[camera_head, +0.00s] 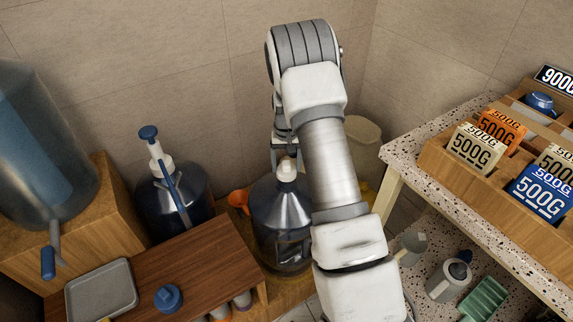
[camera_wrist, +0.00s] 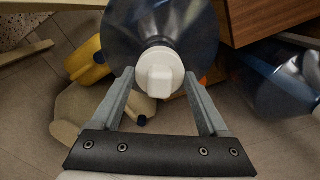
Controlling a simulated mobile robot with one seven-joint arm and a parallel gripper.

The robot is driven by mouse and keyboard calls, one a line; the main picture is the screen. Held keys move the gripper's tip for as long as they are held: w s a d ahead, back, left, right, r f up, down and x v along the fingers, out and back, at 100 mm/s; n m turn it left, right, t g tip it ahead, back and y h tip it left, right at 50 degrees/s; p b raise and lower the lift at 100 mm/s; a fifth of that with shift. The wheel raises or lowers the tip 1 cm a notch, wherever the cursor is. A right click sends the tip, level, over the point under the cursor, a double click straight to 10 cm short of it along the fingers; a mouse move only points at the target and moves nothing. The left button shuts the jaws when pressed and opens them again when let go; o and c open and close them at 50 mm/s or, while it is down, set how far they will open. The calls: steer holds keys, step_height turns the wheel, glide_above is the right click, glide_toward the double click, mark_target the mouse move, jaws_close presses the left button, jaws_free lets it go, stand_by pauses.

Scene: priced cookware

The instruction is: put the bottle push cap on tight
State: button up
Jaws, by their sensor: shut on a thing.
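A large clear blue-tinted bottle (camera_head: 279,222) stands beside the low wooden table, its neck up. A white push cap (camera_head: 287,171) sits at the top of its neck. In the wrist view the cap (camera_wrist: 160,75) shows from above, round with a raised block, over the bottle's shoulder (camera_wrist: 190,28). My gripper (camera_head: 285,156) reaches down from above onto the cap. In the wrist view my gripper (camera_wrist: 160,78) has one finger on each side of the cap and is shut on it. The seam between cap and neck is hidden, so I cannot tell how tightly it is seated.
A pump bottle (camera_head: 173,200) stands to the left, near an orange funnel (camera_head: 238,198). The wooden table (camera_head: 215,260) bears a grey tray (camera_head: 101,291) and a blue cap (camera_head: 168,297). A speckled counter (camera_head: 408,153) with priced boxes stands right. A yellow container (camera_wrist: 88,62) lies close by.

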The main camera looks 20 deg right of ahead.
steer(key=shift+f+b, duration=0.5)
steer(key=shift+f, duration=0.25)
stand_by(0.3)
steer(key=o, duration=1.2)
steer(key=shift+o, duration=0.2)
steer(key=shift+r, duration=0.15)
steer(key=shift+r+p, duration=2.45)
steer(key=shift+r, duration=1.4)
